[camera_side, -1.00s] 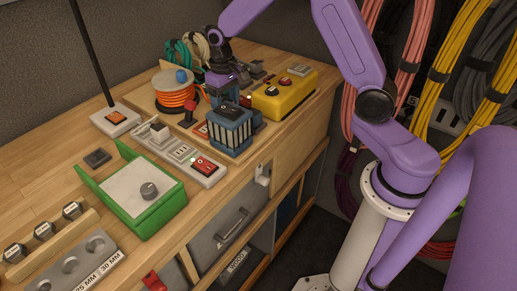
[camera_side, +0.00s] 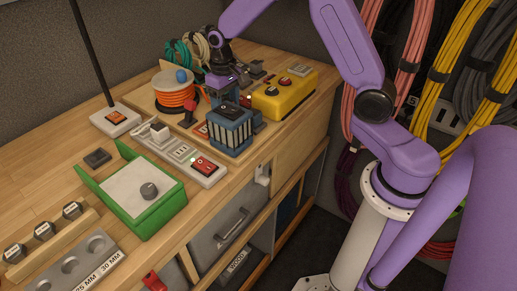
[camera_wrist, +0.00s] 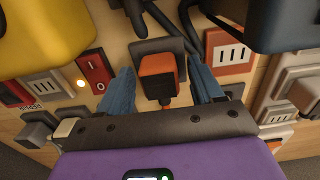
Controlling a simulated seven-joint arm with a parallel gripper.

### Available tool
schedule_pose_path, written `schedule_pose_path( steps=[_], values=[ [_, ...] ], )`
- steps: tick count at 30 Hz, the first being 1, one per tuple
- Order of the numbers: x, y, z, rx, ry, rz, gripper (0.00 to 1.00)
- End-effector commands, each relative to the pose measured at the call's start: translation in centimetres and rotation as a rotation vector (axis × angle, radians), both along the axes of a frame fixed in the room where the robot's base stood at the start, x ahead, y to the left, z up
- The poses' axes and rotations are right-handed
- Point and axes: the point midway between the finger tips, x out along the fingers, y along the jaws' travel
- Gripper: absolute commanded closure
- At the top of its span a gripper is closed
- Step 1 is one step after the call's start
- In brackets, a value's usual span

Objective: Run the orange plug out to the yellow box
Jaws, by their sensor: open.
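The orange plug (camera_wrist: 158,75) has a black end and sits against a dark square block (camera_wrist: 158,47) in the wrist view. An orange cord end shows below it. My gripper (camera_wrist: 162,88) is open, with one blue finger on each side of the plug and gaps between. In the side view my gripper (camera_side: 221,95) points down behind the blue ribbed box, which partly hides it; I cannot make out the plug there. The yellow box (camera_side: 284,96) stands right of my gripper in the side view and at the upper left in the wrist view (camera_wrist: 45,35).
The blue ribbed box (camera_side: 230,132) stands close in front of my gripper. A reel of orange cord (camera_side: 176,92) is to its left. A power strip with a red switch (camera_side: 203,165) and a green tray (camera_side: 150,215) lie nearer. Open bench is at the far left.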

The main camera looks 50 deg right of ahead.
Motion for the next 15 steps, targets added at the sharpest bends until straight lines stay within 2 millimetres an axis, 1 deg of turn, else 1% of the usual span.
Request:
schedule_pose_path(
  steps=[13,14,15],
  values=[
    [0.00,-0.04,0.00,0.000,0.000,-0.001,0.34],
    [0.00,-0.03,0.00,0.000,0.000,-0.001,0.44],
    [0.00,-0.03,0.00,0.000,0.000,-0.001,0.57]
  ],
)
